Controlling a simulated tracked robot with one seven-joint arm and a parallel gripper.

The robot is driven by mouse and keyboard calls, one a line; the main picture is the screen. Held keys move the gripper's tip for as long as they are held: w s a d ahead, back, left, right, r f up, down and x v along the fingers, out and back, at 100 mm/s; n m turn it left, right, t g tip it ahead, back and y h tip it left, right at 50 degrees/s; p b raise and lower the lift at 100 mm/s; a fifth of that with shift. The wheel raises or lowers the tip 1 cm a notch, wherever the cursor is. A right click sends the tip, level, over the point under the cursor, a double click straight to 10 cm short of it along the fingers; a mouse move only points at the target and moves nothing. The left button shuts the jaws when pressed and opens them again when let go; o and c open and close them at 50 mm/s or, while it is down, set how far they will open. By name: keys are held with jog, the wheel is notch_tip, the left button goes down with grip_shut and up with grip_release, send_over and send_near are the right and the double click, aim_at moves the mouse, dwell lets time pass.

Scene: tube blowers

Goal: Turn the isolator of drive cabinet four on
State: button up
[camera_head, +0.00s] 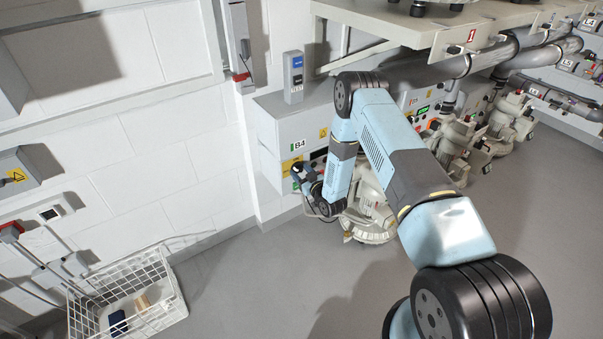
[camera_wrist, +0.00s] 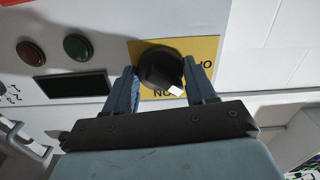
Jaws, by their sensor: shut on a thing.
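The drive cabinet marked B4 (camera_head: 318,128) stands against the wall in the head view. Its isolator is a black rotary knob (camera_wrist: 158,66) on a yellow plate (camera_wrist: 205,47) in the wrist view. The lettering appears upside down: ON is below the knob, and a partly hidden word starting with O is at the right. The knob's white mark points to the lower right, between the words and nearer ON. My gripper (camera_wrist: 163,70) has one finger on each side of the knob and is shut on it. In the head view, my gripper (camera_head: 304,177) is at the cabinet front, partly hidden.
A red button (camera_wrist: 30,51), a green button (camera_wrist: 77,46) and a dark display (camera_wrist: 72,85) are left of the plate. A pump (camera_head: 370,215) stands close beside my arm. A white wire basket (camera_head: 150,318) is at lower left; the middle floor is clear.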

jog(key=m, duration=0.5)
jog(key=shift+d+m, duration=0.15)
jog(key=shift+m, duration=0.15)
jog(key=shift+w+m, duration=0.1)
jog(key=shift+m, duration=2.1)
jog(key=shift+d, duration=0.1)
jog(key=o, duration=1)
jog(key=shift+o, duration=0.2)
jog(key=v, duration=1.3)
jog(key=shift+s, duration=0.3)
jog(key=shift+d, duration=0.1)
